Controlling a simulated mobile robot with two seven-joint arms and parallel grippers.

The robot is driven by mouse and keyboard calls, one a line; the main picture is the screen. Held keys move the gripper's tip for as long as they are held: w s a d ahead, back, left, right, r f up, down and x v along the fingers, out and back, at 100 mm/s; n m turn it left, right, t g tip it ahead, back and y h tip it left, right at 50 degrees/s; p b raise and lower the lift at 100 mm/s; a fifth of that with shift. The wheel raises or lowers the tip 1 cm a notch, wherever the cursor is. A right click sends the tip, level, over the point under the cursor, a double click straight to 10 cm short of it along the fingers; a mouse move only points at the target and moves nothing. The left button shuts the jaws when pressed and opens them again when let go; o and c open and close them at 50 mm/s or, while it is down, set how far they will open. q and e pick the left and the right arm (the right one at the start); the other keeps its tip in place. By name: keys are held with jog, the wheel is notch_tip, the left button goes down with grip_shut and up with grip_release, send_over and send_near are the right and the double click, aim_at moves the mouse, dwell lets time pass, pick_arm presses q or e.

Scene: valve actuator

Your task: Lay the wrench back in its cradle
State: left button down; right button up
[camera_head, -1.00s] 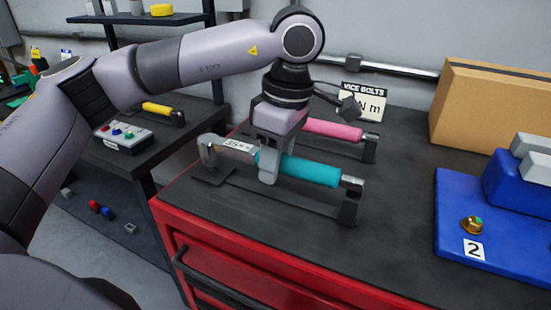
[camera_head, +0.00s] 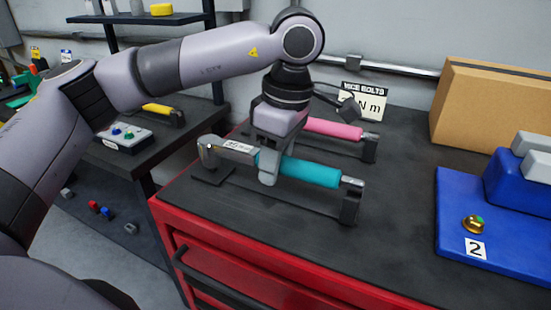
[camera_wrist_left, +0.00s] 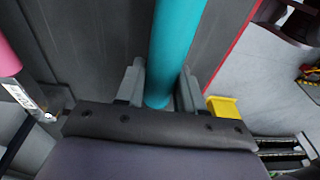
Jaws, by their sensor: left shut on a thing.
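The wrench with a teal handle (camera_head: 312,172) lies level over a black cradle (camera_head: 348,208) on the workbench. Its silver head is at the left end. My left gripper (camera_head: 269,177) points down and is shut on the wrench near the head end of the teal grip. In the left wrist view the teal handle (camera_wrist_left: 176,45) runs between the two fingers (camera_wrist_left: 160,90). The wrench is at or just above the cradle's supports; I cannot tell whether it fully rests on them. My right gripper is not in view.
A pink-handled wrench (camera_head: 335,129) lies in a cradle behind. A "VICE BOLTS" sign (camera_head: 362,103) stands at the back. A cardboard box (camera_head: 490,105) and a blue plate (camera_head: 490,225) are on the right. The bench top (camera_head: 400,170) between is clear.

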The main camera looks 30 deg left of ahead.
pick_arm(q)
jog(key=shift+f+b, duration=0.7)
jog(key=shift+f, duration=0.2)
jog(key=c, duration=0.6)
grip_release()
jog(key=r, duration=0.4)
jog(key=d+r, duration=0.1)
jog(key=r, duration=0.2)
jog(key=shift+w+r+p, duration=0.1)
jog(key=shift+w+p, duration=0.05)
jog(key=shift+p, duration=0.15)
